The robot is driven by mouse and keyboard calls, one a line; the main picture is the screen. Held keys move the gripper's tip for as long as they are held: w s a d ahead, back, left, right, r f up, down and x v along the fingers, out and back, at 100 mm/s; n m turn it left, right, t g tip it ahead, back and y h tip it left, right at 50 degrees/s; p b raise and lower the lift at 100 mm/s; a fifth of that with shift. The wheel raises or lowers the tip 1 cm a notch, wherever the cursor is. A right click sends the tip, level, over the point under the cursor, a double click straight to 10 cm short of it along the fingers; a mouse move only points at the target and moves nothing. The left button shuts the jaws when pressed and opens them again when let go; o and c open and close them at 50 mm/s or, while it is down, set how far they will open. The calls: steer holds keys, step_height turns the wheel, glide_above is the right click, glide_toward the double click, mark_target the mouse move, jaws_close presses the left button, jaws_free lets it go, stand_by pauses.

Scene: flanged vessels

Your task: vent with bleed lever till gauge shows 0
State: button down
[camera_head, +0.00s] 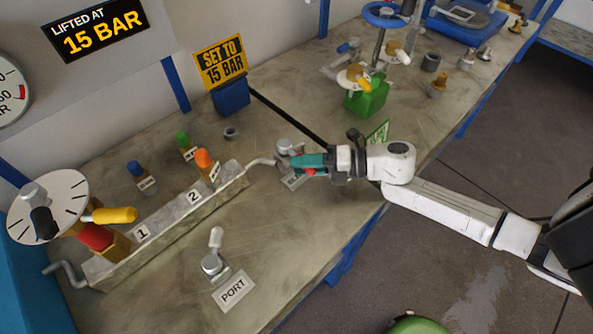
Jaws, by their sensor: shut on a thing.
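My gripper (303,164), with teal fingers, is shut at the far right end of the manifold's bent pipe. It appears to hold the bleed lever, whose handle is mostly hidden between the fingers. A small red part (309,172) shows at the fingers; I cannot tell what it belongs to. A grey fitting (285,146) stands just behind the fingertips, with a small label (294,182) in front. The gauge (10,92) is cut off by the left edge. Its red mark and part of its scale show, but its needle reading cannot be told.
A grey manifold (172,226) marked 1 and 2 runs across the bench (290,232). A dial with a yellow handle (113,215) stands at its left end. A port fitting (213,262) stands in front.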

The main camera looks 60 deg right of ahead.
steer(key=shift+d+n+g+y, duration=0.25)
steer(key=shift+n+g+y, duration=0.05)
stand_by(0.4)
steer(key=c, duration=0.9)
jaws_free()
steer(key=b+v, duration=0.1)
steer(key=v, duration=0.3)
steer(key=b+v, duration=0.1)
steer(key=v, duration=0.4)
steer(key=shift+s+d+f+b, duration=0.15)
steer(key=shift+f+b, duration=0.05)
steer(key=shift+b, duration=0.15)
steer(key=shift+s+d+r, duration=0.25)
steer(key=shift+s+d, duration=0.15)
steer(key=shift+s, duration=0.2)
